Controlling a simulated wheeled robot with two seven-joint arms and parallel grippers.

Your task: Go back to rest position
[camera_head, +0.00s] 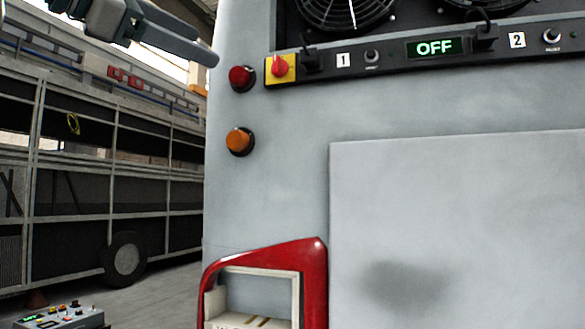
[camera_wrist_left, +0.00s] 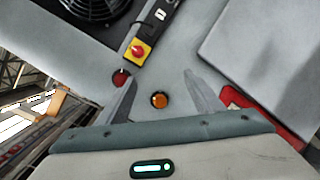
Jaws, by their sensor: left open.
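My left gripper (camera_head: 200,42) is at the upper left of the head view, in front of the left edge of the grey coach rear panel (camera_head: 270,190). In the left wrist view my left gripper (camera_wrist_left: 160,80) has its two fingers spread apart with nothing between them. The amber lamp (camera_wrist_left: 160,100) appears between the fingers there, and the red lamp (camera_wrist_left: 121,78) appears beyond the left finger. No contact with the panel shows. My right gripper is not in view.
A control strip with a red-and-yellow switch (camera_head: 280,68) and a display (camera_head: 435,47) reading "OFF" runs under two fans. A red-framed recess (camera_head: 318,270) is below. A control box (camera_head: 62,318) stands lower left.

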